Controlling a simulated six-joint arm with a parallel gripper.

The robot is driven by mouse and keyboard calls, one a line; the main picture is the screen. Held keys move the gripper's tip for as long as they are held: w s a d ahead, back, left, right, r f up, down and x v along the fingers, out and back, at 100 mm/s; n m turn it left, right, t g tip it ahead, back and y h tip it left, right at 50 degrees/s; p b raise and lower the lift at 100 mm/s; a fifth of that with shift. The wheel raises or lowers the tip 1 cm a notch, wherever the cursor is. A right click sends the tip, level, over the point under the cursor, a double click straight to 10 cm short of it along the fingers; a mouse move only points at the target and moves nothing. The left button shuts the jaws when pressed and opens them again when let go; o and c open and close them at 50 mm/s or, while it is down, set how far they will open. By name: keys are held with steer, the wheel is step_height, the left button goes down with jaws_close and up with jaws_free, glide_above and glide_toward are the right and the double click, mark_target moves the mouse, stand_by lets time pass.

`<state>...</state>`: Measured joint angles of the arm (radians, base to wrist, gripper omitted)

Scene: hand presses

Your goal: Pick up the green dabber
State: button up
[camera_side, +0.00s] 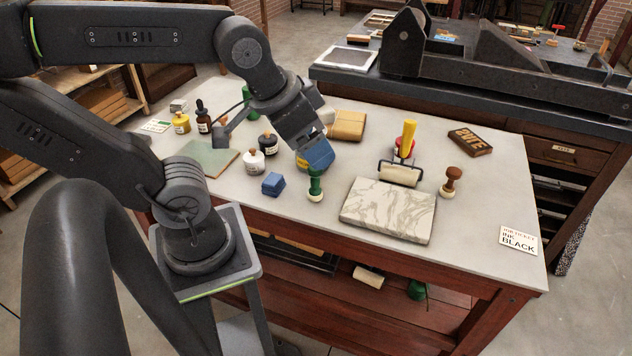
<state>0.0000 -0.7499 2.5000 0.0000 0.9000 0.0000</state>
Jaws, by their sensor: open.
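The green dabber (316,188) stands upright on the pale bench top, near the middle, with a green handle and a pale round base. My gripper (314,150) is above it, pointing down, open. A small gap seems to lie between the jaws and the handle top, but the depth is hard to judge. A blue and yellow patch sits at the jaws, and I cannot tell how much of it is gripper and how much is an object behind. A similar dabber with a brown handle (451,182) stands to the right.
A marble slab (389,210) lies right of the green dabber, with a yellow-handled roller (404,158) behind it. A blue block (273,184) and a white jar (253,162) are to the left. A card (519,240) lies at the right. The bench's front right is mostly clear.

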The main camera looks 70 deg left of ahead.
steer(key=n+g+y, duration=0.5)
steer(key=n, duration=1.2)
glide_above(315, 183)
steer(key=d, duration=0.1)
step_height(315, 183, down, 18)
steer(key=f, duration=0.1)
steer(key=shift+x, duration=2.35)
steer(key=shift+w+h, duration=0.15)
steer(key=shift+h, duration=0.15)
steer(key=shift+r, duration=0.1)
steer(key=c, duration=1.3)
